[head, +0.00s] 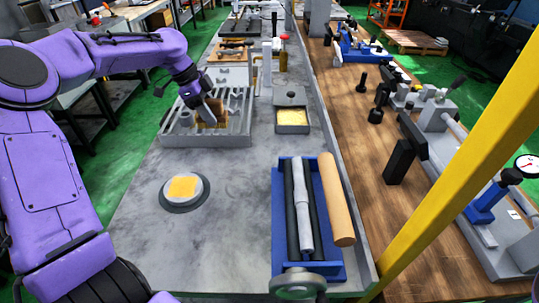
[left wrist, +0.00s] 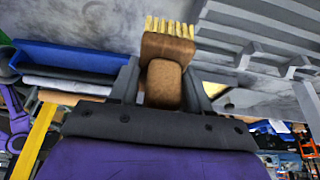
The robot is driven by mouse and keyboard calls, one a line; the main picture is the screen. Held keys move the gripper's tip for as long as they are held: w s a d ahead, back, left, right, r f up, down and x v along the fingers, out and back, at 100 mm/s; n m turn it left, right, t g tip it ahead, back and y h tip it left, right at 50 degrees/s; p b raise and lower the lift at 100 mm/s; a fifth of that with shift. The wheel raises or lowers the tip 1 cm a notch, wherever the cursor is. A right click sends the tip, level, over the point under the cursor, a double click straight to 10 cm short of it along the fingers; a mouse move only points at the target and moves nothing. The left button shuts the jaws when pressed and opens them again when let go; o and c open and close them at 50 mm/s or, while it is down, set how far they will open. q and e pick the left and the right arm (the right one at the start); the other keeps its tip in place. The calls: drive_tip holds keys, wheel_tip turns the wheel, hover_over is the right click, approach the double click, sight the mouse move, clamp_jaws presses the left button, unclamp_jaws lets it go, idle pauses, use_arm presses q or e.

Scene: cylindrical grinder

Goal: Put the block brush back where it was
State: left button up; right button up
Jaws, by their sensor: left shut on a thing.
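My left gripper (head: 208,111) is shut on the block brush (head: 212,119), a brown wooden block. In the left wrist view the brush (left wrist: 168,47) sits between my left fingers (left wrist: 164,88), with its yellow bristles pointing away from the palm. The tray's slats (left wrist: 262,28) also show in the left wrist view. My right gripper is not in view.
A grey open box with yellow contents (head: 292,117) stands to the right. A blue roller stand (head: 333,255) is at front right. Bare grey bench (head: 130,240) lies at front left.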

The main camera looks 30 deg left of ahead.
use_arm(q)
drive_tip(key=w+d+f+p, duration=0.1)
drive_tip(key=w+d+f, duration=0.1)
drive_tip(key=d+f, duration=0.1)
drive_tip(key=w+d+f+p, duration=0.1)
drive_tip(key=w+d+f, duration=0.2)
drive_tip(key=w+d+f+p, duration=0.1)
drive_tip(key=w+d+f, duration=0.2)
drive_tip(key=d, duration=0.1)
drive_tip(key=shift+w+d+p, duration=0.1)
drive_tip(key=shift+w+p, duration=0.15)
drive_tip(key=shift+p, duration=0.15)
drive_tip(key=shift+w+d+f, duration=0.1)
drive_tip(key=shift+w+f, duration=0.05)
drive_tip(key=shift+f, duration=0.15)
drive_tip(key=p+x, duration=0.2)
drive_tip(key=x, duration=0.1)
drive_tip(key=shift+f, duration=0.2)
drive_tip(key=shift+a+f, duration=0.25)
drive_tip(key=shift+f, duration=0.05)
drive_tip(key=shift+f, duration=0.1)
drive_tip(key=o, duration=0.9)
drive_tip(key=shift+o, duration=0.2)
